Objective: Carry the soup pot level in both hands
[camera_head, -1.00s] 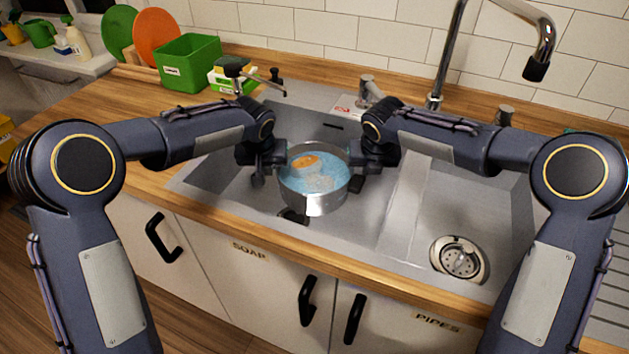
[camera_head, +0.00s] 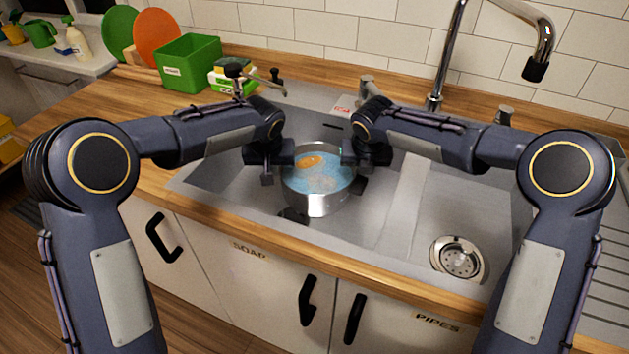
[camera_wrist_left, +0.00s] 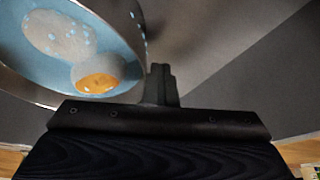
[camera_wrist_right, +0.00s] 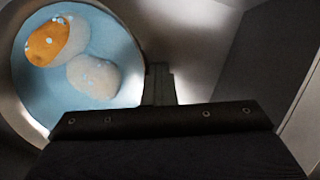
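The soup pot (camera_head: 317,203) is a round silver pot of blue soup with an orange piece and pale pieces in it. It looks about level, in or just above the left sink basin; its gap to the basin floor cannot be judged. My left gripper (camera_head: 267,178) is at its left side and my right gripper (camera_head: 358,185) at its right. In the left wrist view the closed fingers (camera_wrist_left: 161,85) meet the pot's side (camera_wrist_left: 132,88). In the right wrist view the fingers (camera_wrist_right: 159,84) are likewise together beside the pot (camera_wrist_right: 20,110). The grasped parts are largely hidden.
The steel sink's divider (camera_head: 404,200) and right basin with its drain (camera_head: 459,258) lie to the right. A tall faucet (camera_head: 440,70) stands behind. A green box (camera_head: 188,64) stands on the wooden counter (camera_head: 120,100) at the back left.

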